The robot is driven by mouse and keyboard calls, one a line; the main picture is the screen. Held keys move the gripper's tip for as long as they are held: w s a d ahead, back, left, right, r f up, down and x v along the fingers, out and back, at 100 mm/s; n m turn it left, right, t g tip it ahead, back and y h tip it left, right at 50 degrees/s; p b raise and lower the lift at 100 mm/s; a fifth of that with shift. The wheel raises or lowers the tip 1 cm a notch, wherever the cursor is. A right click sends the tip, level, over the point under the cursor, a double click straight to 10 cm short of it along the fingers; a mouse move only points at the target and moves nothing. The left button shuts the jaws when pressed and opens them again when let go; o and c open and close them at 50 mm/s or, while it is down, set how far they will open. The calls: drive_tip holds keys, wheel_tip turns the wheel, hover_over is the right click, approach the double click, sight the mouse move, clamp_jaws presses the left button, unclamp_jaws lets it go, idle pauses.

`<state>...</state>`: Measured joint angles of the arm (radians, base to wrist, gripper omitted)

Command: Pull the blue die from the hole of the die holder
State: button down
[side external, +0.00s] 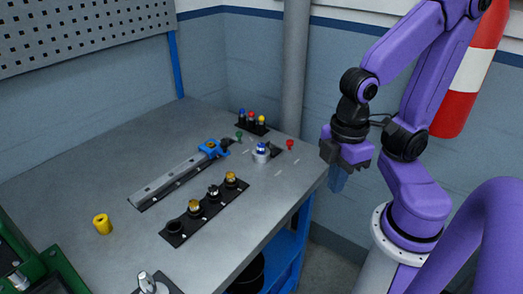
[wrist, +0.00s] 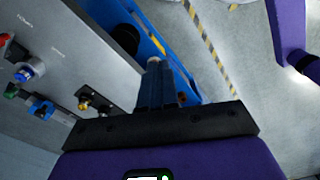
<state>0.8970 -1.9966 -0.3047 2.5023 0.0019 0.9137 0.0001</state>
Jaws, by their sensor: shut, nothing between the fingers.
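A small black rack (side external: 252,126) stands at the back of the table with a blue-topped piece (side external: 242,113), a red one and a yellow one upright in it. A short silver cylinder (side external: 261,155) with a blue and white top (side external: 261,147) stands in front of it; a silver piece with blue also shows in the wrist view (wrist: 23,73). I cannot tell which of these is the die holder with the blue die. My gripper (side external: 338,182) points down beyond the table's right edge, apart from all of them. Its blue fingers (wrist: 157,75) are shut and empty.
A metal rail with a blue clamp (side external: 210,148) lies mid-table. A black strip (side external: 204,211) with several knobs lies in front. A yellow cylinder (side external: 102,224) stands at left. A small red piece (side external: 290,144) stands near the right edge. Blue table legs (side external: 290,262) are below.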

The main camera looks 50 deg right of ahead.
sight(261, 145)
drive_tip(key=c, duration=1.3)
unclamp_jaws()
drive_tip(key=shift+c, duration=0.2)
drive_tip(key=o, duration=0.5)
drive_tip(key=shift+w+a+m, duration=0.1)
drive_tip(key=shift+w+m, duration=0.2)
drive_tip(key=shift+w, duration=0.05)
drive_tip(key=w+m, duration=0.2)
drive_tip(key=w, duration=0.1)
drive_tip(key=w+a+r+m, duration=0.1)
drive_tip(key=w+m, duration=0.2)
drive_tip(key=w+m+h, duration=0.1)
drive_tip(key=w+m, duration=0.1)
drive_tip(key=w, duration=0.1)
drive_tip(key=shift+w+a+r+m+t, duration=0.3)
drive_tip(key=shift+r, duration=0.1)
drive_tip(key=w+d+r+m+h, duration=0.2)
drive_tip(key=w+d+m, duration=0.2)
drive_tip(key=w+m, duration=0.65)
drive_tip(key=w+d+r+m+h, duration=0.15)
drive_tip(key=w+d+m, duration=0.25)
drive_tip(key=w+m, duration=0.65)
drive_tip(key=shift+m+g, duration=0.4)
drive_tip(key=shift+m, duration=0.3)
drive_tip(key=x, duration=0.5)
drive_tip(key=s+x, duration=0.1)
drive_tip(key=x, duration=0.5)
drive_tip(key=s+x, duration=0.1)
drive_tip(key=x, duration=0.5)
drive_tip(key=shift+d, duration=0.25)
